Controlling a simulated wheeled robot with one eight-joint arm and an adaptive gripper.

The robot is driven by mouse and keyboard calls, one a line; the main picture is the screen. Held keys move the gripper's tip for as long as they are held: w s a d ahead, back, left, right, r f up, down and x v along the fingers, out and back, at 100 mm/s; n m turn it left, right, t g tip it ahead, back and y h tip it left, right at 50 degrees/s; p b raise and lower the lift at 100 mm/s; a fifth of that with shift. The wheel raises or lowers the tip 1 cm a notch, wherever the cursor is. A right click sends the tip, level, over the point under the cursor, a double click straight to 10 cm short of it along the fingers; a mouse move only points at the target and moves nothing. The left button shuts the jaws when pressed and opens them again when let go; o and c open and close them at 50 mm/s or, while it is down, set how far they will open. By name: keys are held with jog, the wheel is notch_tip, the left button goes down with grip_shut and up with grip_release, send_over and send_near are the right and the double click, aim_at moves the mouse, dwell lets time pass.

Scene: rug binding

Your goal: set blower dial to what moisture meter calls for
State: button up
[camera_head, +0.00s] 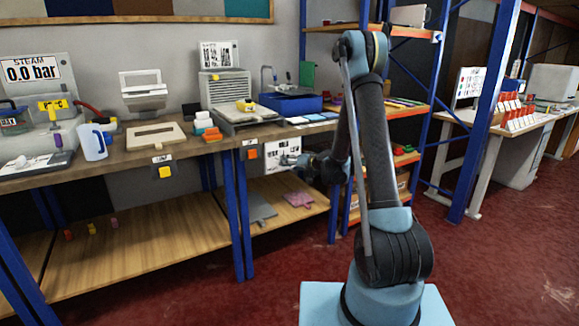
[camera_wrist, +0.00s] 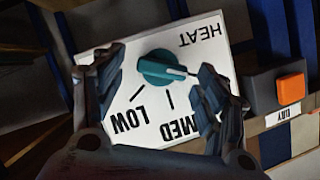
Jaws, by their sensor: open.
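The dial (camera_wrist: 162,67) is a teal knob on a white plate marked HEAT, LOW and MED (camera_wrist: 142,120); the wrist view shows it upside down. Its pointer turns to the right of the picture, past the MED mark, towards my right finger, which hides any label there. My gripper (camera_wrist: 163,63) is open, with one finger on each side of the knob; contact cannot be told. In the head view the gripper (camera_head: 292,160) is in front of the white plate (camera_head: 274,152) under the bench. I cannot surely pick out the moisture meter; no reading is legible.
An orange button (camera_wrist: 290,88) labelled DRY is beside the plate; it also shows in the head view (camera_head: 252,154). A louvred grey machine (camera_head: 228,92) stands on the bench above. A lower shelf (camera_head: 290,212) holds a grey and a pink piece. The red floor at right is clear.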

jog(key=shift+w+a+f, duration=0.15)
jog(key=shift+w+a, duration=0.2)
jog(key=shift+a, duration=0.05)
jog(key=c, duration=1)
jog(key=shift+c, duration=0.2)
jog(key=shift+d+m, duration=0.1)
jog(key=shift+m, duration=0.2)
jog(key=m+y, duration=0.1)
jog(key=m, duration=0.2)
jog(key=m+y, duration=0.2)
jog(key=f+m+y, duration=0.1)
jog(key=m, duration=0.2)
jog(key=shift+w+d+m+y, duration=0.2)
jog(key=shift+d+m+y, duration=0.1)
